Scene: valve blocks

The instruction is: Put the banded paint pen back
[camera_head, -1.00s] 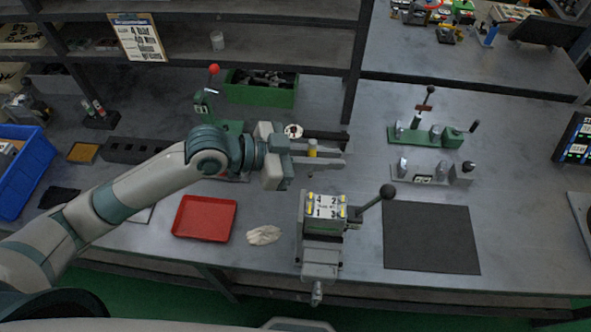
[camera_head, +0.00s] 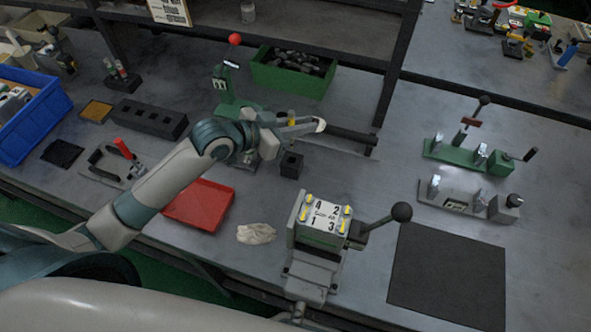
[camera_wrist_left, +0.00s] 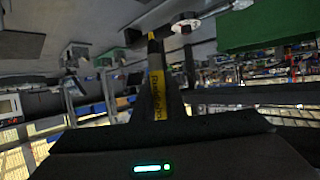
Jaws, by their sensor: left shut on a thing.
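The paint pen (camera_head: 291,117) shows as a small upright yellow piece between the fingers of my left gripper (camera_head: 305,127). In the left wrist view the pen (camera_wrist_left: 157,82) is a yellow barrel with dark lettering and a dark part near its far end; my left gripper is shut on it. A small black block (camera_head: 291,166) with a dark top stands on the bench just below the gripper in the head view, apart from the pen. Whether the block's top has an opening is too small to tell. My right gripper is not in view.
A valve block (camera_head: 322,217) with a black-knobbed lever stands in front, beside a white glove (camera_head: 256,233) and red tray (camera_head: 200,206). A long black block (camera_head: 150,118), green bin (camera_head: 293,72) and green toggle clamp (camera_head: 230,95) stand behind. The dark mat (camera_head: 447,275) is clear.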

